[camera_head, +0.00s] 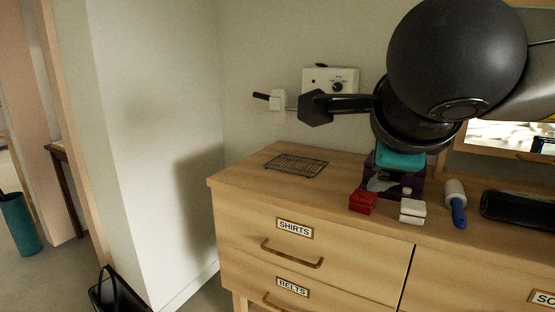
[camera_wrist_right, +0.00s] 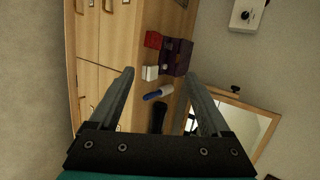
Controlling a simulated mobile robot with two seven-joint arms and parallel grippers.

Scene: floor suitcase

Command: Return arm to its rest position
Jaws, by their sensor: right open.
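My right arm comes in from the right in the head view, with a large dark joint across the upper right. My right gripper (camera_wrist_right: 160,73) shows in the wrist view with its two grey fingers spread apart and nothing between them. It faces the wooden dresser top and the wall from some distance. In the head view its fingers are hard to make out beyond the teal wrist part, which overlaps a dark purple object (camera_head: 411,184). My left arm and gripper are not in view.
The dresser (camera_head: 240,212) holds a wire rack (camera_head: 296,166), red box (camera_head: 362,202), white box (camera_head: 412,211), blue-handled roller (camera_head: 456,203) and black cylinder (camera_head: 518,208). A dial panel (camera_head: 325,78) is on the wall. A black bag (camera_head: 118,292) stands on the floor.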

